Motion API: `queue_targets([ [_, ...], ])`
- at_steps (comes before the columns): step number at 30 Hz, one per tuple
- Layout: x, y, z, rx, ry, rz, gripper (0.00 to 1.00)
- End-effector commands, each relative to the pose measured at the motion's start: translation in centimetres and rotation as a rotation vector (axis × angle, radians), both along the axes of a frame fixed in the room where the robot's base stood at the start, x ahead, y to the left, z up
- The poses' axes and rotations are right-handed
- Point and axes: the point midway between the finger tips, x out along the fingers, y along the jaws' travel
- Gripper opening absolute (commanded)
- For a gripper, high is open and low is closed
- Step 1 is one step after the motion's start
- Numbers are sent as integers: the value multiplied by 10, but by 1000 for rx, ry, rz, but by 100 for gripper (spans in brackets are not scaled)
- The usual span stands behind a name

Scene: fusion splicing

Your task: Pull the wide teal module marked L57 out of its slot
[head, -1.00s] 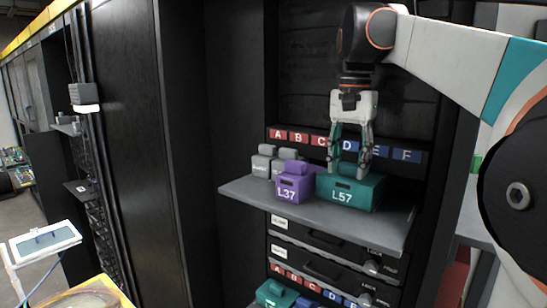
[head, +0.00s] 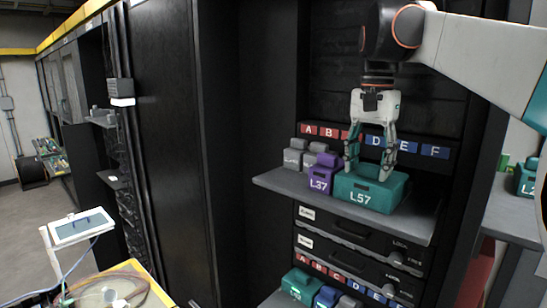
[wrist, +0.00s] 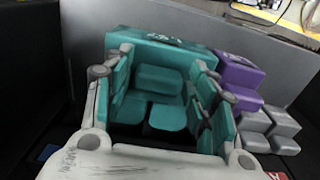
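The wide teal module (head: 360,197), marked L57, rests on the grey shelf and stands farther forward than the purple L37 module (head: 320,180) to its left. My gripper (head: 368,172) points down over it. The module's broad teal body shows beyond the fingers (wrist: 150,45). The fingertips' exact contact is partly hidden in the head view.
Grey modules (head: 295,155) stand left of the purple one. A label strip (head: 434,151) with letters A to F runs behind. The shelf's front lip (head: 335,208) is clear. Black drawers (head: 350,235) lie below, and another teal module (head: 300,285) sits lower down.

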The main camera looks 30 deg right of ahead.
Motion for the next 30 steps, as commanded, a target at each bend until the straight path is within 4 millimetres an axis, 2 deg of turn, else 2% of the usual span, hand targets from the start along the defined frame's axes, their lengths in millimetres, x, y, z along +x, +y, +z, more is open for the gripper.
queue_targets([
  [14,0,0,6,-1,0,0,66],
  [24,0,0,52,-1,0,0,66],
  [30,0,0,73,-1,0,0,66],
])
